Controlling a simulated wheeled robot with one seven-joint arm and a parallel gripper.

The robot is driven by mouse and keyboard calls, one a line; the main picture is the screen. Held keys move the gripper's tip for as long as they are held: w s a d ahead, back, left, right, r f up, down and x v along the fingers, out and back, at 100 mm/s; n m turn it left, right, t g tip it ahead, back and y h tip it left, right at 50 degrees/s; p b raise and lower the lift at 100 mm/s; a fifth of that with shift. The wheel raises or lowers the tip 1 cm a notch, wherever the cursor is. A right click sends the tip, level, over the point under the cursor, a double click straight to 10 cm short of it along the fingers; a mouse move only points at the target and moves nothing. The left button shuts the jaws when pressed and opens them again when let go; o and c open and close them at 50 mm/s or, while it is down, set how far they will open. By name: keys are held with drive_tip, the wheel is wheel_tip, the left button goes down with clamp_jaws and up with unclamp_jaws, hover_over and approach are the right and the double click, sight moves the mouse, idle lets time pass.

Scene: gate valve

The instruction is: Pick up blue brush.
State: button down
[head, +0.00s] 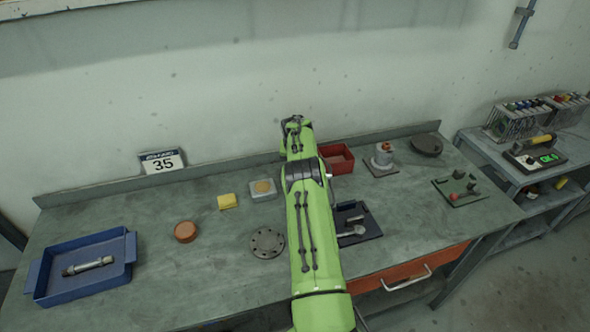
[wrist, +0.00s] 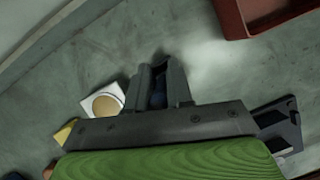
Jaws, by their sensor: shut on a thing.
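My gripper (wrist: 160,70) shows in the wrist view with its two dark fingers close together above the bench. It is shut on a narrow dark-blue thing, which I take to be the blue brush (wrist: 158,97). Only a small part of it shows between the fingers; the rest is hidden by the fingers and the gripper body. In the head view my green arm reaches over the middle of the bench and hides the gripper and the brush.
The grey-green bench (head: 180,270) holds a blue tray (head: 60,293) with a metal bolt, a round flange (head: 267,242), a yellow sponge (head: 227,201), a red bin (head: 342,158) and a dark tool tray (head: 372,227). Bare bench lies around the fingers in the wrist view.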

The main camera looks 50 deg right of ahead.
wheel_tip(320, 180, up, 10)
drive_tip(key=shift+r+p, duration=0.15)
drive_tip(key=shift+p, duration=0.95)
